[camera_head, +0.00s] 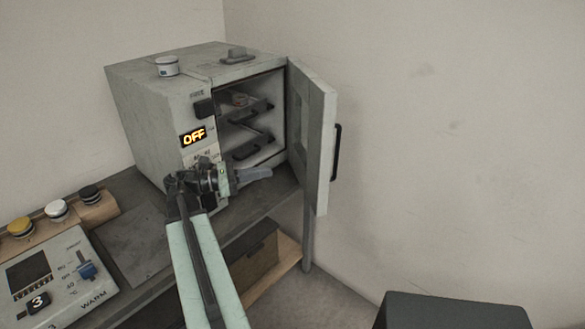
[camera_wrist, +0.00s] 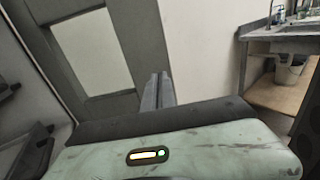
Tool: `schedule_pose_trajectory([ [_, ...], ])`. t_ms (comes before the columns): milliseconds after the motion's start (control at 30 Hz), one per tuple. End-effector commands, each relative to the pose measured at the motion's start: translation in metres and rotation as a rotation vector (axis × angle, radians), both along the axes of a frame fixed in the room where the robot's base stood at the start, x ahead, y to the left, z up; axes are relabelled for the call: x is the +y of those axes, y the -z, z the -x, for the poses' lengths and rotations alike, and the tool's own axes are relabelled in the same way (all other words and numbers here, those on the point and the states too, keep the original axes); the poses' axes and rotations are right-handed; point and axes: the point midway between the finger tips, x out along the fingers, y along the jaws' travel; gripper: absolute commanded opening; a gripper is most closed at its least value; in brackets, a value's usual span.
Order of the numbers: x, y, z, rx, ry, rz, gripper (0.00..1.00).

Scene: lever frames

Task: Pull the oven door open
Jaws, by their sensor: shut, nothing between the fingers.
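The oven (camera_head: 155,110) is a pale grey box on a dark bench, with a lit "OFF" display on its front. Its door (camera_head: 312,135) stands wide open, swung out to the right on its right-hand hinge side, with a dark handle (camera_head: 337,152) on the outer face. Inside, several dark racks or drawers show. My gripper (camera_head: 258,174) is shut and empty, in front of the opening near its lower edge, left of the door. In the wrist view the shut fingers (camera_wrist: 157,90) point toward the door's inner side (camera_wrist: 128,50), which has a window panel. The handle is hidden there.
A control panel (camera_head: 45,275) and several jars with yellow, white and black lids stand on the bench at left. A dark box top (camera_head: 450,312) is at the lower right. A sink bench (camera_wrist: 275,45) shows at right in the wrist view.

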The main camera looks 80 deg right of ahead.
Motion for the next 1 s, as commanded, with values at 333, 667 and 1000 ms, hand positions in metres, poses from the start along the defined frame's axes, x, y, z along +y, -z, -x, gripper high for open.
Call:
schedule_pose_trajectory([
  [333,-0.018,0.0,0.033,-0.004,-0.014,0.0,0.0],
  [667,-0.05,0.0,0.091,-0.005,-0.019,0.001,0.0],
  [1000,-0.062,0.0,0.112,-0.005,-0.023,0.002,0.0],
])
